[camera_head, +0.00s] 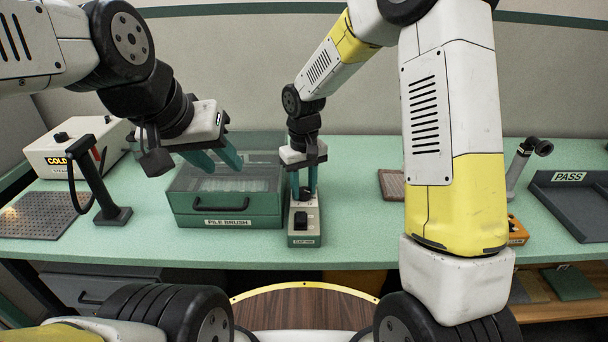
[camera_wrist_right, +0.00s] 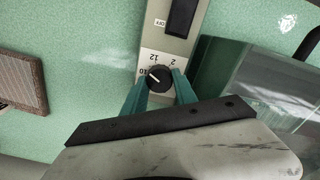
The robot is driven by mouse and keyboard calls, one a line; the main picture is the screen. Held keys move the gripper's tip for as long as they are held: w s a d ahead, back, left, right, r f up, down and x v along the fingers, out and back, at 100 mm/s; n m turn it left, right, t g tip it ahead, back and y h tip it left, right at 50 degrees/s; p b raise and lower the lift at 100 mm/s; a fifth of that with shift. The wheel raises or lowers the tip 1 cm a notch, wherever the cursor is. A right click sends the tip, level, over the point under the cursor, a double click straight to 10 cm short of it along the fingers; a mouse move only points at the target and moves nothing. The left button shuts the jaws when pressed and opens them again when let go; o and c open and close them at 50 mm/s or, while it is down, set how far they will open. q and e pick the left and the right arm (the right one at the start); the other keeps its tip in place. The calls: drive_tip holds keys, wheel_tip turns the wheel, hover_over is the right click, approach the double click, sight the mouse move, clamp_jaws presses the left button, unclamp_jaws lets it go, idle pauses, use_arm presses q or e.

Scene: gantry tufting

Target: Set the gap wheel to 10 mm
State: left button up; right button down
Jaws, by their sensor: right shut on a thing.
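The gap wheel (camera_wrist_right: 159,78) is a black round knob on a light panel marked 10, 12 and 2. Its white line points to the upper left of the right wrist view, close to the 10. My right gripper (camera_wrist_right: 160,91) has its green fingers on both sides of the knob and is shut on it. In the head view, my right gripper (camera_head: 303,190) points down onto the far end of the gap-set box (camera_head: 304,240), hiding the wheel there. My left gripper (camera_head: 222,163) is open and empty above the pile brush case.
The green pile brush case (camera_head: 228,220) with a clear lid stands left of the gap-set box. A black switch (camera_head: 301,221) sits on the box's near end. A white COLD unit (camera_head: 78,148) and black stand (camera_head: 112,215) are at left, a PASS tray (camera_head: 575,205) at right.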

sight(304, 190)
drive_tip(key=n, duration=0.5)
drive_tip(key=shift+n, duration=0.4)
idle(0.3)
drive_tip(key=c, duration=1)
unclamp_jaws()
wheel_tip(304, 190, up, 8)
drive_tip(key=shift+f, duration=0.1)
